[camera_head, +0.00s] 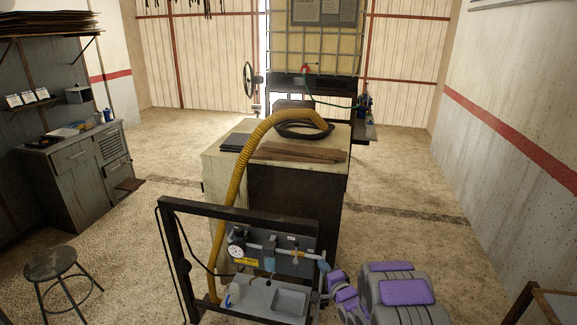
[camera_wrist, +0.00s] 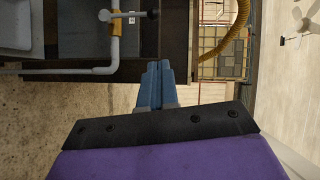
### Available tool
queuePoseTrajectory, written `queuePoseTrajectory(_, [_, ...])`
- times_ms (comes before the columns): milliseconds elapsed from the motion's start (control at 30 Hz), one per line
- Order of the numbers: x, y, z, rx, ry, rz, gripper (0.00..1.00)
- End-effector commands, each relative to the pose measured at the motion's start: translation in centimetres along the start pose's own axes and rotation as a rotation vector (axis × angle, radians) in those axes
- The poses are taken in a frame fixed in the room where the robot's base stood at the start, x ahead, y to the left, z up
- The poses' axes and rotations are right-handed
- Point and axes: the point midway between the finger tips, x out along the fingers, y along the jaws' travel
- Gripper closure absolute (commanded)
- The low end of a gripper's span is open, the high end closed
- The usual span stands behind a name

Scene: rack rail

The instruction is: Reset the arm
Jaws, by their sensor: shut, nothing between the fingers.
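In the wrist view my gripper (camera_wrist: 157,66) has its blue-grey fingers pressed together with nothing between them. In the head view my arm, grey with purple pads, is folded at the lower right, close beside the right side of a dark metal rack frame (camera_head: 245,208). The rack carries a panel with a round gauge (camera_head: 236,251), a light grey pipe (camera_head: 272,252) and a grey tray with a basin (camera_head: 290,301). In the wrist view the pipe (camera_wrist: 113,50) lies left of the fingertips, apart from them.
A yellow hose (camera_head: 236,178) arches from the rack onto a workbench (camera_head: 225,160). A round stool (camera_head: 50,264) and a grey cabinet (camera_head: 78,170) stand at the left. Open floor (camera_head: 400,235) lies right of the bench. A dark frame edge (camera_head: 545,300) shows at the lower right.

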Motion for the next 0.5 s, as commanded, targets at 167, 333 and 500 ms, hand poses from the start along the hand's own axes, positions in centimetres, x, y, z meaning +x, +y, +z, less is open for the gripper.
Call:
queuePoseTrajectory(167, [-0.6, -1.2, -1.8, -0.159, 0.035, 0.142, 1.0])
queuePoseTrajectory(333, [-2.4, -2.9, -2.5, -0.345, 0.058, 0.331, 1.0])
queuePoseTrajectory(500, [-5.8, -4.5, -2.9, -0.492, 0.056, 0.522, 1.0])
